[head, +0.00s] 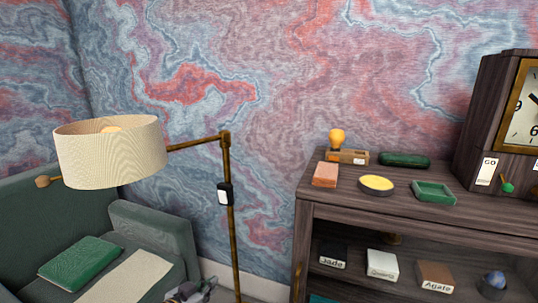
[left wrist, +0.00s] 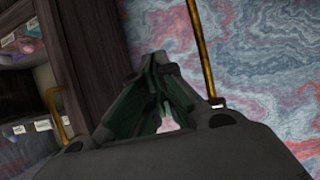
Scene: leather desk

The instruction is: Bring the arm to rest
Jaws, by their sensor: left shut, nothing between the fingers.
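My left gripper (head: 190,291) shows only in part at the bottom edge of the head view, in front of the sofa's right end and near the lamp pole. In the left wrist view my left gripper (left wrist: 155,58) has its dark green fingers closed together, with nothing held between them. My right gripper is in neither view.
A brass floor lamp (head: 229,200) with a cream shade (head: 110,155) stands left of the dark wooden desk (head: 420,220). Small items and a clock (head: 521,110) stand on the desk. Its side (left wrist: 95,60) is near in the wrist view.

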